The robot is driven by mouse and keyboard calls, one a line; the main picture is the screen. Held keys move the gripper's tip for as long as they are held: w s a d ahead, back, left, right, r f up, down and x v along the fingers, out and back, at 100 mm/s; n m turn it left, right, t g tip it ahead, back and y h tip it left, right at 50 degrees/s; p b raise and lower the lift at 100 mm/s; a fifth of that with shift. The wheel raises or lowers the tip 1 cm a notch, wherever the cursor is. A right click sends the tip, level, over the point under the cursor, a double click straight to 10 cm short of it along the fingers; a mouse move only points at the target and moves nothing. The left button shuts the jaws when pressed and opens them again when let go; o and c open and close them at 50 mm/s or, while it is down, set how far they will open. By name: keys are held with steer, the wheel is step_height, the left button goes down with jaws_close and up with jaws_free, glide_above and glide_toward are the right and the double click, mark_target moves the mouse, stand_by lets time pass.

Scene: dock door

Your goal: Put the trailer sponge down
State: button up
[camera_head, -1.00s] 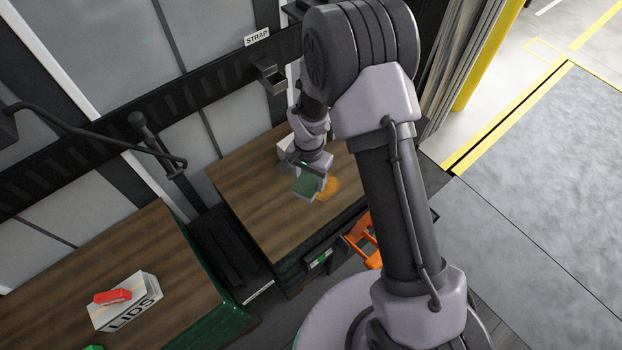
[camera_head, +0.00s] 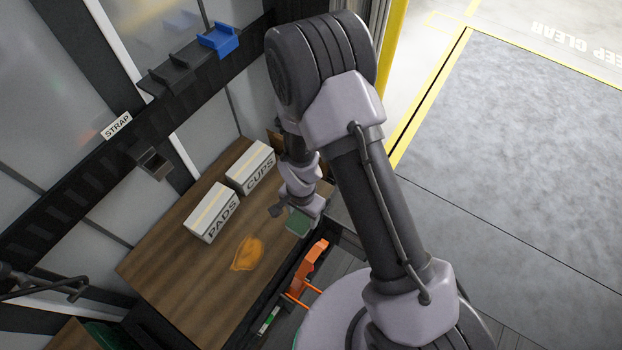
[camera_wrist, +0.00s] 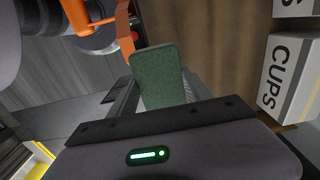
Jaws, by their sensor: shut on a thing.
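The trailer sponge (camera_head: 298,223) is a green block with a lighter edge. My gripper (camera_head: 292,212) is shut on it and holds it near the front right edge of the wooden table top (camera_head: 165,268). In the wrist view the sponge (camera_wrist: 159,76) stands out beyond the gripper body, face toward the camera. The gripper fingers (camera_wrist: 158,98) are mostly hidden behind the sponge and the gripper body. I cannot tell the height of the sponge above the wood.
Boxes marked PADS (camera_head: 211,212) and CUPS (camera_head: 250,167) stand at the back of the table. An orange-brown stain (camera_head: 246,253) lies on the wood. An orange tool-like thing (camera_head: 312,262) is beside the table's front edge. The wood left of the stain is clear.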

steer(key=w, duration=0.3)
steer(key=w+a+f+b, duration=0.1)
steer(key=w, duration=0.7)
steer(key=shift+w+a+f+b, duration=0.1)
steer(key=shift+a+f+b, duration=0.1)
steer(key=shift+b, duration=0.1)
step_height(320, 180, down, 4)
steer(key=shift+w+d+r+b, duration=0.1)
steer(key=shift+r+b, duration=0.1)
steer(key=shift+b, duration=0.5)
steer(key=shift+r, duration=0.15)
steer(key=o, duration=1.3)
